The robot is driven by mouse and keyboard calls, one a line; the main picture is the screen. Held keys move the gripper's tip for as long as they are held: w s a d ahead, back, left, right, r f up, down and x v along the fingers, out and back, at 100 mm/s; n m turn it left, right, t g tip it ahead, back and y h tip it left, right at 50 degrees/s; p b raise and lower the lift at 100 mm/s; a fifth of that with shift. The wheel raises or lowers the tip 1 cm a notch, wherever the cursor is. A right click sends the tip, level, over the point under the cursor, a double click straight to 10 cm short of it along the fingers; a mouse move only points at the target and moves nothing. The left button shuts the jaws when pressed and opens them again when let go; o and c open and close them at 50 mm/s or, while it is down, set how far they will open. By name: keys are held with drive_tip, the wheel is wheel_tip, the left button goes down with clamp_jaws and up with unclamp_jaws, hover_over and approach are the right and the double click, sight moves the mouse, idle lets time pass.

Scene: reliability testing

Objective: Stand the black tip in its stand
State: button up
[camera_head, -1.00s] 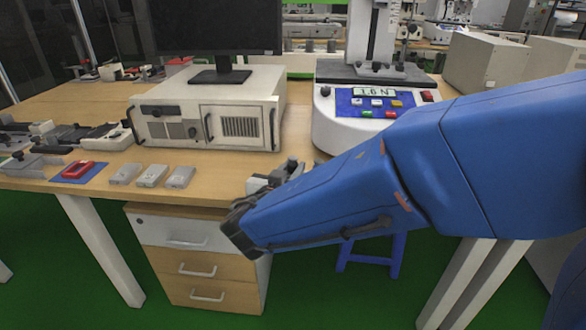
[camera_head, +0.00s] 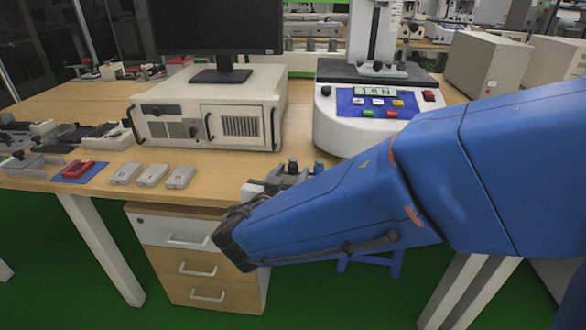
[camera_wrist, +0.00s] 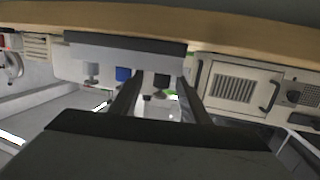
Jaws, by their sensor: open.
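The grey stand (camera_wrist: 85,58) lies across the upper left of the wrist view, which shows the bench upside down. A grey tip (camera_wrist: 91,73), a blue tip (camera_wrist: 123,74) and the black tip (camera_wrist: 161,81) show along it. The black tip appears upright at the stand and lies between my fingers in the picture. I cannot tell how deep it sits. My gripper (camera_wrist: 159,80) is open, with a finger on each side of the black tip. In the head view the stand is partly hidden behind my arm; the blue tip (camera_head: 318,167) shows above it.
A white computer case (camera_head: 235,110) stands behind the stand to the left. A force tester (camera_head: 345,130) with a display and buttons stands behind to the right. Several small grey blocks (camera_head: 152,175) and a red device (camera_head: 77,169) lie left.

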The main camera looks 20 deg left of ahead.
drive_tip(key=s+r, duration=0.2)
drive_tip(key=s, duration=1.3)
drive_tip(key=w+d+f+g+h, duration=0.1)
drive_tip(key=w+d+g+h, duration=0.2)
drive_tip(key=d, duration=0.7)
drive_tip(key=w+d+f+m+g+h, duration=0.15)
drive_tip(key=w+d, duration=0.25)
drive_tip(key=d, duration=0.6)
drive_tip(key=w+d+f+n+g+h, duration=0.1)
drive_tip(key=w+d+g+h, duration=0.2)
drive_tip(key=d, duration=0.8)
drive_tip(key=s+d+f+g+y, duration=0.1)
drive_tip(key=s+d+g+y, duration=0.1)
drive_tip(key=s+d, duration=0.4)
drive_tip(key=s+d+f+g+y, duration=0.2)
drive_tip(key=s+d+y, duration=0.3)
drive_tip(key=d, duration=0.8)
drive_tip(key=s, duration=0.2)
drive_tip(key=shift+s+f, duration=0.3)
